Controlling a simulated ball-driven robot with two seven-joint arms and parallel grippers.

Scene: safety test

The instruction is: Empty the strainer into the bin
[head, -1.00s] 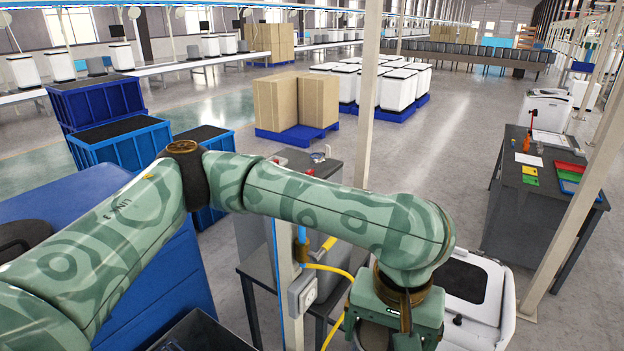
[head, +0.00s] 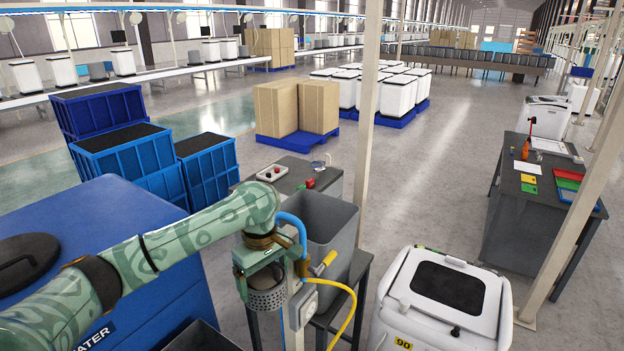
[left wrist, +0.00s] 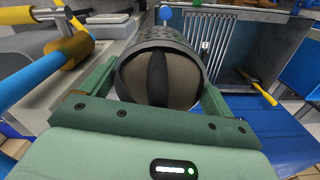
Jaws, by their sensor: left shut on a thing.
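The strainer (head: 267,298) is a grey perforated cylinder. My left gripper (head: 264,272) is shut on it, beside a post with pipes in the head view. In the left wrist view the strainer (left wrist: 172,38) sits between the green fingers of the gripper (left wrist: 158,92), its round end facing the camera. Whether anything is inside it cannot be told. A grey open-topped bin (head: 333,238) stands just right of and behind the gripper; its floor is hidden. My right gripper is not in view.
A blue hose (head: 293,222), a yellow hose (head: 350,318) and a yellow-handled valve (head: 325,262) crowd the post between strainer and bin. A blue tank (head: 110,220) is at left, a dark open box (head: 198,338) below. A white machine (head: 440,300) stands right.

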